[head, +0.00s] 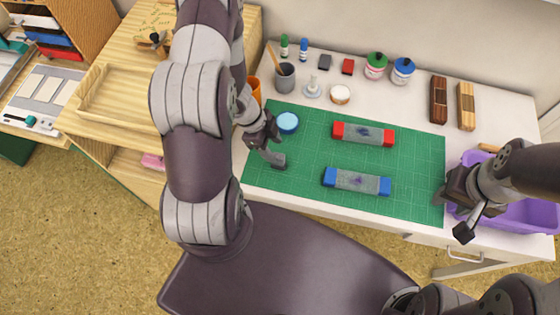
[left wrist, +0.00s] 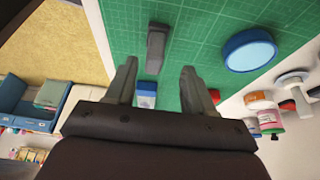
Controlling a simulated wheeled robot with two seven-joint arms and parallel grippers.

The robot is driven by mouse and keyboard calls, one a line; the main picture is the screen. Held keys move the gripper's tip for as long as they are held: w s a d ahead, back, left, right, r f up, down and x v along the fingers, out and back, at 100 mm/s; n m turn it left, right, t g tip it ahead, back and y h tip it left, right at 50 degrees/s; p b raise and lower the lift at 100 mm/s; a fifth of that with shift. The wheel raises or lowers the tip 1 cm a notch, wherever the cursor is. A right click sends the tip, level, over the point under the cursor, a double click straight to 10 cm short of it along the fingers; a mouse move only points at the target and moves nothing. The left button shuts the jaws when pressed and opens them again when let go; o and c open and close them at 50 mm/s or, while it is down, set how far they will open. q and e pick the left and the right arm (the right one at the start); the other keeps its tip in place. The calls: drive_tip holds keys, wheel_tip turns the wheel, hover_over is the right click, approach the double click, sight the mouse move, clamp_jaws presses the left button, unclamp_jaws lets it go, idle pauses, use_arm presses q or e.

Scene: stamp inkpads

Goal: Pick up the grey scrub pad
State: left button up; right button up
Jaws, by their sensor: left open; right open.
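The small grey scrub pad (head: 279,160) lies on the green cutting mat (head: 310,189), near its left edge. The scrub pad also shows in the left wrist view (left wrist: 156,48), beyond the fingertips and roughly in line with the gap between them. My left gripper (head: 264,143) is open and empty, over the left side of the mat close to the pad. Its two spread fingers show in the left wrist view (left wrist: 158,72). My right gripper (head: 454,215) is open and empty at the right, by the purple bin, far from the pad.
A blue round lid (head: 288,122) sits near the pad. A red-ended inkpad (head: 363,134) and a blue-ended inkpad (head: 357,181) lie on the mat. A grey cup (head: 285,78) and several jars stand behind. A purple bin (head: 530,218) is at right. The mat's lower left is clear.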

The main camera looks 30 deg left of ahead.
sight(276, 155)
use_arm(q)
drive_tip(key=x, duration=0.1)
drive_tip(key=b+x, duration=0.1)
drive_tip(key=x, duration=0.1)
drive_tip(key=s+x, duration=0.1)
drive_tip(key=x, duration=0.1)
drive_tip(key=shift+w+f, duration=0.1)
drive_tip(key=shift+w+d+f, duration=0.15)
drive_tip(key=shift+d+f, duration=0.05)
drive_tip(key=shift+d, duration=0.05)
drive_tip(key=shift+a, duration=0.1)
drive_tip(key=c, duration=0.9)
clamp_jaws()
drive_tip(key=shift+r, duration=0.1)
drive_tip(key=r, duration=0.4)
drive_tip(key=shift+s+r, duration=0.15)
drive_tip(key=shift+s, duration=0.05)
drive_tip(key=s+d+r+b, duration=0.1)
drive_tip(key=s+d+r, duration=0.5)
drive_tip(key=s, duration=0.4)
drive_tip(key=shift+r, duration=0.3)
drive_tip(key=shift+a, duration=0.1)
